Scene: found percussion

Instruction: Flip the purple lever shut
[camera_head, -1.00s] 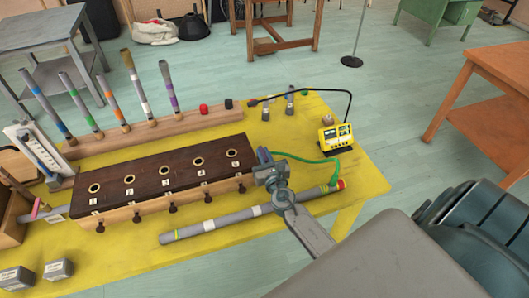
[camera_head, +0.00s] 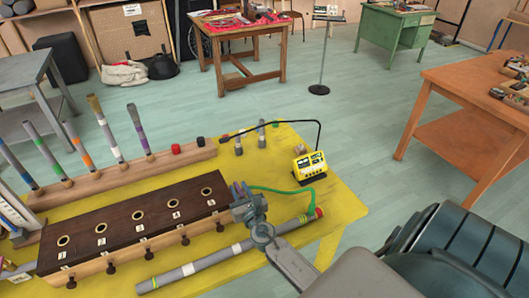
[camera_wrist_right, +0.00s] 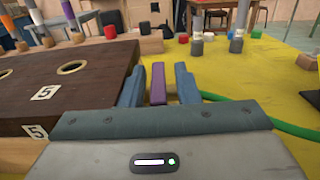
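The purple lever (camera_wrist_right: 157,83) shows as an upright purple bar just beyond the right end of the dark-topped box (camera_head: 135,222). My right gripper (camera_wrist_right: 160,72) is open, with one blue finger on each side of the purple bar. Small gaps show between the bar and both fingers. In the head view my right gripper (camera_head: 240,192) is at the box's right end and hides the lever there. My left gripper is not in view.
A grey tube (camera_head: 200,264) lies on the yellow table (camera_head: 345,208) in front of the box. A rail of upright tubes (camera_head: 100,178) stands behind the box.

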